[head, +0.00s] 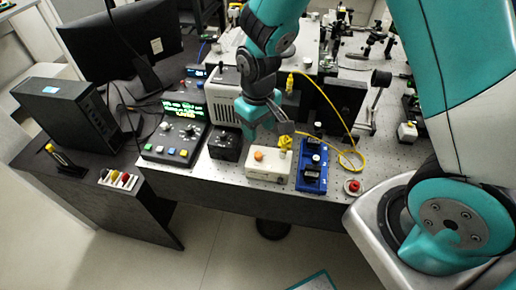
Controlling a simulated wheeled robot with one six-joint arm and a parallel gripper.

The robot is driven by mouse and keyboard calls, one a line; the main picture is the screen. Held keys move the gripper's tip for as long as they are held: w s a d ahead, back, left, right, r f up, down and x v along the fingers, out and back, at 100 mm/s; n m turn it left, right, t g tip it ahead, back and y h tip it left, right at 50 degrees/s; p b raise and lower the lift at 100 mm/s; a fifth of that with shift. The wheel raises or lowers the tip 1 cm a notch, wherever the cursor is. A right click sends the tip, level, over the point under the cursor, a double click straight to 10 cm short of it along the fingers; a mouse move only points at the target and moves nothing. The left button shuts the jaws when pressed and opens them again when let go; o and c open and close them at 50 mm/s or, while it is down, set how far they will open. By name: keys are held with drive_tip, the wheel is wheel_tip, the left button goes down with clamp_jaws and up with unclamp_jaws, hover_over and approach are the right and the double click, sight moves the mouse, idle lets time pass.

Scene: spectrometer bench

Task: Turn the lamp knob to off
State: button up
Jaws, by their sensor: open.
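A black box (224,146) with a small knob on top stands in front of a pale vented housing (224,88). A white box (266,168) with an orange knob (259,155) stands to its right, at the front of the bench. I cannot tell from labels which knob belongs to the lamp, nor how either is set. My gripper (266,131) is open and empty, pointing down above and behind the white box, to the right of the black box. It appears apart from both knobs.
A control panel (176,134) with a lit screen and coloured buttons stands left of the black box. A blue fixture (312,172), a yellow cable (352,150) and a red button (353,186) lie to the right. A monitor (120,45) stands back left.

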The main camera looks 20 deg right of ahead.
sight(258, 154)
wheel_tip(258, 154, down, 10)
drive_tip(key=shift+r+p, duration=0.1)
drive_tip(key=shift+p, duration=0.9)
clamp_jaws()
